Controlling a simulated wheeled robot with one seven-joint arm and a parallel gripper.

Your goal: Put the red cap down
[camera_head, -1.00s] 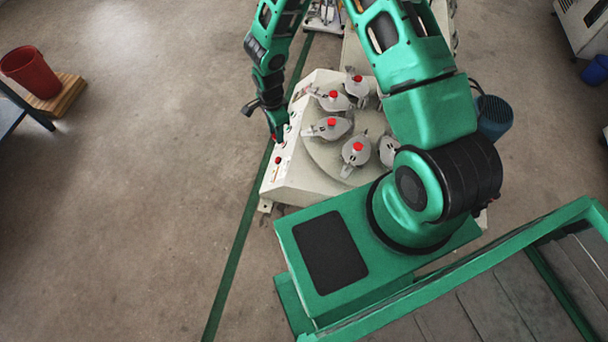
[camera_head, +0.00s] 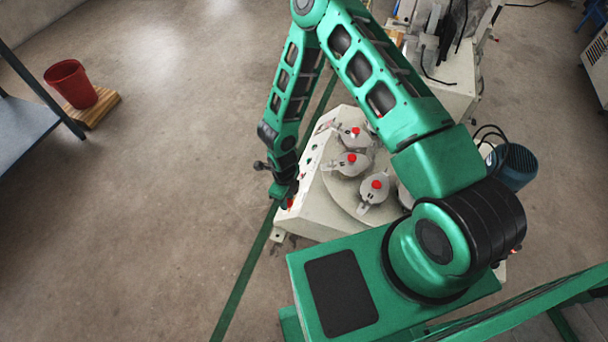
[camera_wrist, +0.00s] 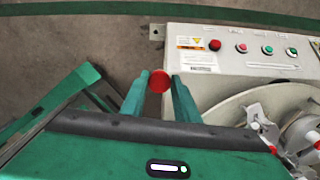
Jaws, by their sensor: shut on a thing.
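The red cap (camera_wrist: 160,81) is a small round red piece between the two green fingers of my gripper (camera_wrist: 159,92) in the wrist view. My gripper is shut on it, at the near end of the machine's button panel (camera_wrist: 245,48). In the head view, my gripper (camera_head: 284,195) hangs by the left edge of the pale machine (camera_head: 325,222). A small patch of red shows below it there. I cannot tell the cap's height above what lies beneath.
The panel has red and green buttons. A round turntable (camera_head: 342,195) carries several metal holders with red tops (camera_head: 352,157). A red bucket (camera_head: 70,84) stands on a wooden pallet (camera_head: 97,108) at the left. A blue motor (camera_head: 513,166) sits at the right.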

